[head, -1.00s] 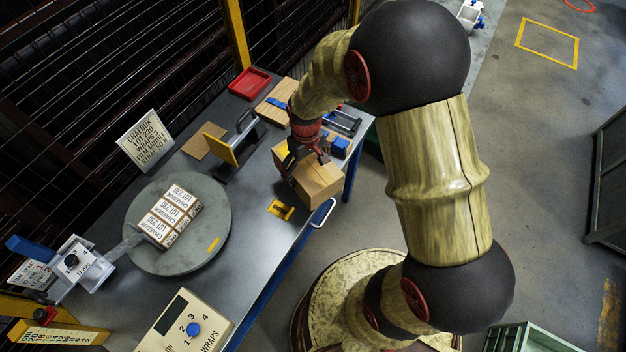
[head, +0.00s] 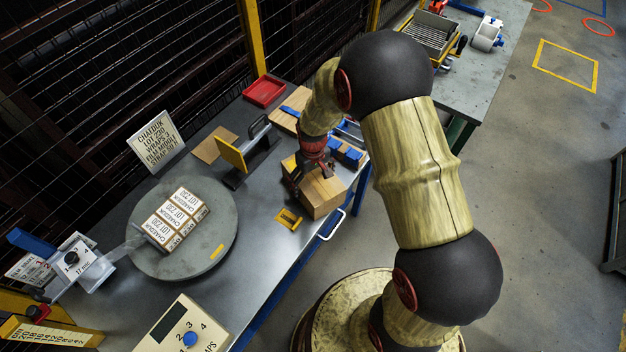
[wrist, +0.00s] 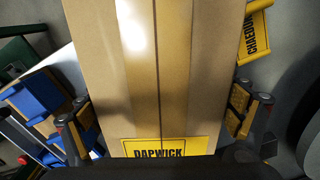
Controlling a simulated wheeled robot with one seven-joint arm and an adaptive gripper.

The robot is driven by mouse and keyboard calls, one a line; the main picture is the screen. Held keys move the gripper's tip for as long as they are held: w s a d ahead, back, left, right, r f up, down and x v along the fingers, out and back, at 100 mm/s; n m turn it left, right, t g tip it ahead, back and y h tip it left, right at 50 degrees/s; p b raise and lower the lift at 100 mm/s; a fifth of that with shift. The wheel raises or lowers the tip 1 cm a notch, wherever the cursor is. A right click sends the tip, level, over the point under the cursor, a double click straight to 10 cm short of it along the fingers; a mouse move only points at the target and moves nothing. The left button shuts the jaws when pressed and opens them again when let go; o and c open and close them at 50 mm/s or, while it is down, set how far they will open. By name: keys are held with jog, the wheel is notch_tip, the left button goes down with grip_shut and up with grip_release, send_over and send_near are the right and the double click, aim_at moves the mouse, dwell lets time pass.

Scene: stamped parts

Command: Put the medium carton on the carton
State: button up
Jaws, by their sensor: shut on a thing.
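A plain brown carton (head: 324,192) is in my gripper (head: 308,178) near the front right edge of the steel bench. In the wrist view the carton (wrist: 185,60) fills the middle, with a tape seam and a yellow DAPWICK label, and my gripper's fingers (wrist: 160,118) are on its two sides. I cannot tell whether its underside touches the bench. Several white-labelled CHAEDUK cartons (head: 179,217) sit together on the round grey turntable (head: 150,258). Which of these is the carton named as the target is unclear.
A control box (head: 178,328) stands at the front. Bare bench lies between turntable and holder.

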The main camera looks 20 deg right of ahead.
jog(key=shift+w, duration=0.1)
jog(key=o, duration=1.8)
jog(key=shift+o, duration=0.2)
